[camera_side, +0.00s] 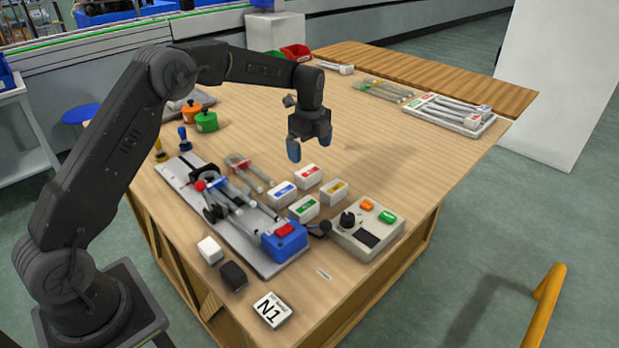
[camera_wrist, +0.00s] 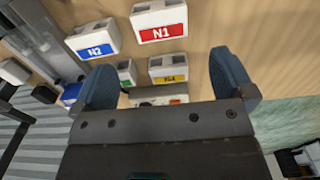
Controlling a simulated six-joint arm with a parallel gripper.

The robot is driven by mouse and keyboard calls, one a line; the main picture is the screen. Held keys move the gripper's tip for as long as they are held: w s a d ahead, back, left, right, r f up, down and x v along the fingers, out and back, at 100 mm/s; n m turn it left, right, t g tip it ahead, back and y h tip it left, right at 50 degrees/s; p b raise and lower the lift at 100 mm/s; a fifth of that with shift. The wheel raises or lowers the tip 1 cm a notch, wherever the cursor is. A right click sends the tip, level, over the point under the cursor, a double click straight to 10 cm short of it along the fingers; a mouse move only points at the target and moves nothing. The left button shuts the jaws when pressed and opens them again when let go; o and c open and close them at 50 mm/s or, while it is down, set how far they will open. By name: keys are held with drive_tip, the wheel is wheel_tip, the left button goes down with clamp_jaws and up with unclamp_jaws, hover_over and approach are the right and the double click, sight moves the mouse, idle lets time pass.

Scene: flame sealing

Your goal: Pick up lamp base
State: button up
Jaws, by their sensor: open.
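No part is marked in words as a lamp base. Several white blocks with coloured labels stand on the wooden table: red N1 (camera_side: 308,174), blue N2 (camera_side: 282,194), green (camera_side: 303,208) and yellow (camera_side: 333,192). In the wrist view, the N1 block (camera_wrist: 159,22) is at top centre, the N2 block (camera_wrist: 92,39) at left, and the yellow block (camera_wrist: 168,68) and partly hidden green block (camera_wrist: 126,71) lie between the fingers. My gripper (camera_side: 309,143) is open and empty above the table, beyond the blocks; its blue fingers also show in the wrist view (camera_wrist: 162,76).
A grey fixture with a blue end block (camera_side: 285,241) lies left of the blocks. A control box (camera_side: 366,230) stands right of them. White and black blocks (camera_side: 232,276) and an N1 card (camera_side: 272,310) are in front. Tube trays (camera_side: 448,115) are far right; mid-right table is clear.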

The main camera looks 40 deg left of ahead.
sight(308, 171)
drive_tip(key=f, duration=0.8)
drive_tip(key=shift+w+a+f, duration=0.1)
drive_tip(key=shift+a, duration=0.25)
drive_tip(key=shift+c, duration=0.4)
drive_tip(key=c, duration=0.9)
